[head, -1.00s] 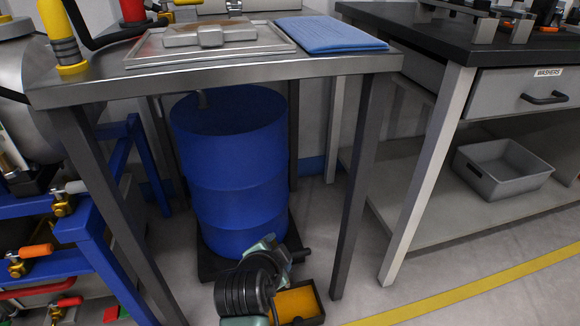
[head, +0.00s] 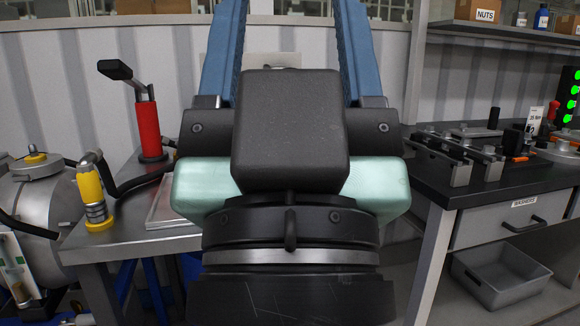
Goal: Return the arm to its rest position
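My gripper (head: 291,20) is raised close in front of the head camera, at the centre of the view, pointing up and away. Its two blue fingers stand wide apart, and I see nothing held between them. The fingertips run up to the top edge of the picture. My black and pale green wrist fills the lower middle and hides much of the steel table (head: 128,232) behind it.
A metal tank (head: 38,200) is at left. At right is a black-topped bench (head: 455,190) with metal fixtures, a washers drawer (head: 512,222) and a grey bin (head: 502,277) below.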

